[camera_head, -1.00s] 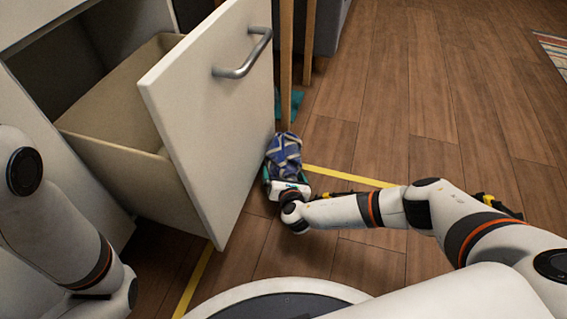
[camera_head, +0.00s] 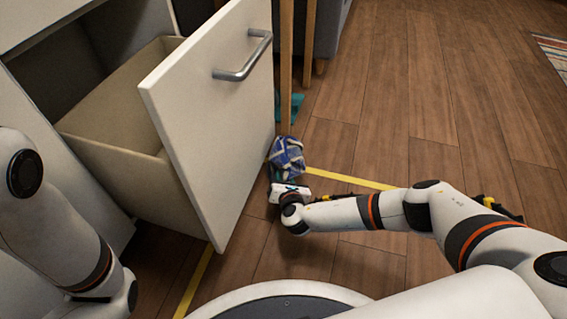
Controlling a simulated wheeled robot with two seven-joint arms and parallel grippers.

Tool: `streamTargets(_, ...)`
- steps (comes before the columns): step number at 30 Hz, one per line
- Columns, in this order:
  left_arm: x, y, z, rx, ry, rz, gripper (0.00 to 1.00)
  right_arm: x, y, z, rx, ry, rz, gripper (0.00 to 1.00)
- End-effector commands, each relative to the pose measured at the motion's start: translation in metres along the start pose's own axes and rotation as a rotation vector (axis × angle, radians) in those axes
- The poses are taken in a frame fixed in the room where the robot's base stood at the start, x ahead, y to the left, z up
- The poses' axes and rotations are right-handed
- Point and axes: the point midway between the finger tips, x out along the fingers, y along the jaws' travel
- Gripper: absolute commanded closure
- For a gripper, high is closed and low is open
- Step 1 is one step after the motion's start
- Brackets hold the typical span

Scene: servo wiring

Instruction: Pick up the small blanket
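The small blanket (camera_head: 287,152) is a bunched blue cloth with a pale pattern, low by the bottom right corner of the open drawer's front. My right gripper (camera_head: 283,180) reaches it from the near side, with its white body just below the cloth. The cloth and the gripper body hide most of the fingers, so I cannot tell whether they are shut on it. My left arm shows at the left edge, but its gripper is out of view.
A white cabinet drawer (camera_head: 213,108) with a metal handle stands open, close to the left of the blanket. Wooden legs (camera_head: 286,65) rise behind it. A teal item (camera_head: 291,106) lies by them. Yellow tape (camera_head: 350,179) crosses the wooden floor, which is clear at right.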

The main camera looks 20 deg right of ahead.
Motion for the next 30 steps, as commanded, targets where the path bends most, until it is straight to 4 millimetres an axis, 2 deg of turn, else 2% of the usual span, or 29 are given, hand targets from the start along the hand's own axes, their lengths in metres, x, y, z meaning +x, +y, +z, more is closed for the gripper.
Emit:
streamTargets(1, 0.000, 0.000, 0.000, 0.000, 0.001, 0.000, 0.65, 0.000, 0.000, 0.000, 0.000, 0.000, 0.000, 0.82)
streamTargets(7, 0.000, 0.000, 0.000, 0.000, 0.001, 0.000, 0.65, 0.000, 0.000, 0.000, 0.000, 0.000, 0.001, 1.00)
streamTargets(16, 0.004, 0.001, -0.002, 0.000, 0.002, 0.000, 0.65, -0.003, 0.002, -0.004, 0.000, -0.001, 0.001, 1.00)
streamTargets(22, 0.028, 0.006, -0.011, 0.000, 0.003, 0.001, 0.65, -0.017, 0.010, -0.023, 0.000, -0.003, 0.003, 1.00)
streamTargets(30, 0.063, 0.013, -0.022, 0.000, 0.002, 0.000, 0.65, -0.047, 0.046, -0.052, -0.002, -0.003, 0.004, 1.00)
